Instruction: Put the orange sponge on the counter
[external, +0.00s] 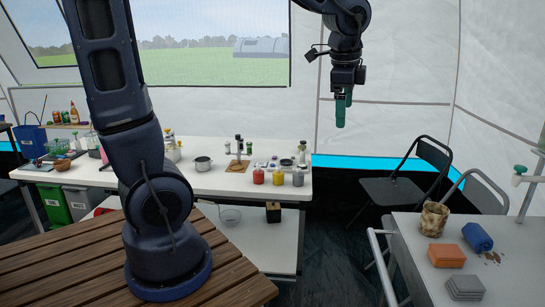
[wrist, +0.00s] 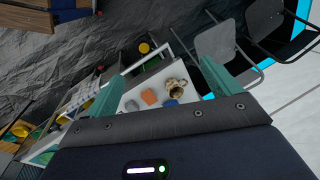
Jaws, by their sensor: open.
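The orange sponge (external: 446,256) lies on the grey-white table at the right of the external view, beside a stack of grey sponges (external: 465,287). It also shows small in the wrist view (wrist: 149,97). My gripper (external: 342,110) hangs high in the air, left of and above that table, with its green fingers pointing down. In the wrist view the fingers (wrist: 182,80) stand wide apart with nothing between them. A long white counter (external: 225,182) runs along the back left.
A blue rolled item (external: 478,237) and a brown pot (external: 433,218) stand near the sponge. Folding chairs (external: 404,186) stand behind the table. The counter holds bottles, jars (external: 279,177) and a small pot (external: 203,163). A wooden slatted table (external: 65,262) is in front.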

